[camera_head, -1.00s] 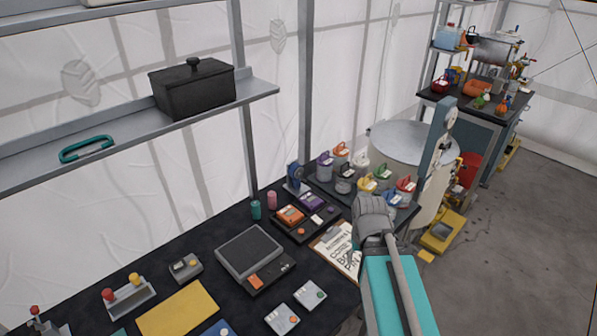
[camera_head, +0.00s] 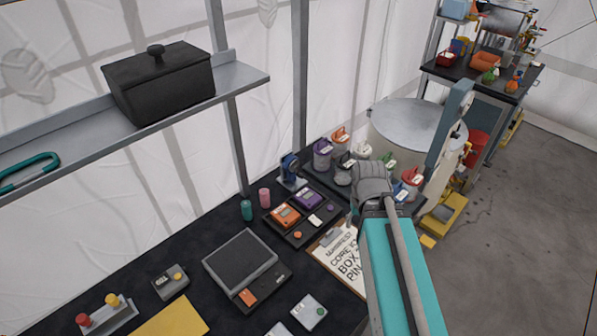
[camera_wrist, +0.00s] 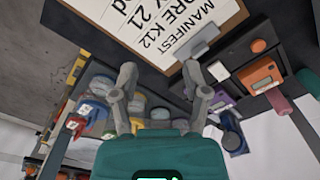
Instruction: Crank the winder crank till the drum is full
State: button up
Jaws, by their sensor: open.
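A small stand with a round blue wheel (camera_head: 290,166) sits at the back of the dark bench, near the tent wall. It may be the winder, but I cannot make out a crank on it. It also shows in the wrist view (camera_wrist: 232,138) as a blue and grey part at the right. A grey drum-like body (camera_head: 503,20) stands on the far bench, too small to read. My gripper (camera_wrist: 160,75) is open and empty in the wrist view, above the bench near the clipboard. In the head view my arm hides its fingertips.
Several colored lidded pots (camera_head: 322,152) stand on a tray beside my gripper. A clipboard (camera_head: 343,262), an orange device (camera_head: 285,215) and a scale-like box (camera_head: 240,262) lie nearby. A shelf with a black pot (camera_head: 160,85) overhangs left. Open floor (camera_head: 540,210) is at right.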

notch_tip(320, 180, up, 5)
jog(key=n+t+y+p, duration=0.3)
jog(key=n+t, duration=0.1)
jog(key=n, duration=0.5)
send_over(302, 175)
jog(key=s+d, duration=0.3)
jog(key=s, duration=0.1)
jog(key=shift+d+f, duration=0.15)
jog(key=shift+f, duration=0.1)
jog(key=b+x, duration=0.8)
jog(key=x, duration=0.1)
jog(key=b+x, duration=0.4)
jog(key=shift+s+f, duration=0.15)
jog(key=shift+f, duration=0.25)
